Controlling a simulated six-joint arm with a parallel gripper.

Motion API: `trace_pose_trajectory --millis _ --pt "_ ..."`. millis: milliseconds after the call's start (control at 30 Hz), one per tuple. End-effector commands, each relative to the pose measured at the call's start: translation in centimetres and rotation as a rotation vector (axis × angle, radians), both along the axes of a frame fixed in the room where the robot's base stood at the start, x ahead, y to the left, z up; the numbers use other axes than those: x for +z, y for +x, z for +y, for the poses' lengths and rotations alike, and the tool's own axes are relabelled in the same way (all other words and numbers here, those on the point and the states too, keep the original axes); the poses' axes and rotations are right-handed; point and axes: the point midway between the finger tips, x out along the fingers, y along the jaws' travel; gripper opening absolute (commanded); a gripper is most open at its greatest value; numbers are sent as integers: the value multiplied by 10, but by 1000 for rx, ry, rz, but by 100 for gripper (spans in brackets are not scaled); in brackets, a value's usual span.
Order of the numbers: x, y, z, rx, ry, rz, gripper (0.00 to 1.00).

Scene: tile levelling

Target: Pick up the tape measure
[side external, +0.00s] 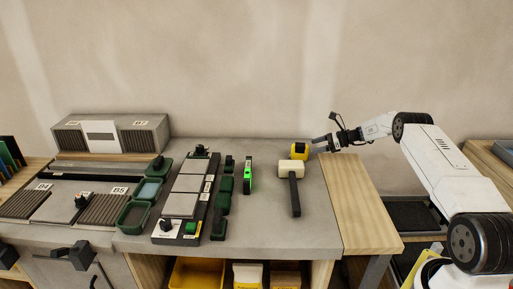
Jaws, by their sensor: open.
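The tape measure (299,150), yellow and black, stands on the grey worktop near its back right, just behind the mallet head. My gripper (321,143) is at the right of the tape measure, reaching in from the right with its dark fingers pointing left. The fingers are open and close to the tape measure's right side. I cannot tell from this view whether they touch it. Nothing shows held in them.
A mallet (294,194) with a pale head and dark handle lies right in front of the tape measure. A green-lit level (248,176) and a board of grey tiles (185,197) lie to the left. A wooden board (361,215) covers the right end. Bare worktop lies between level and mallet.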

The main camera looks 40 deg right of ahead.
Motion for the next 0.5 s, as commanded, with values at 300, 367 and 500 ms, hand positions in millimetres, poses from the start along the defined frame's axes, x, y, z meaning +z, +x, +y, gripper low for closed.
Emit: trace_pose_trajectory --millis 300,367,500 --pt "-6 13 10 1 2 0 94" --pt "-6 13 10 1 2 0 94" --pt "-8 16 13 1 2 0 94"
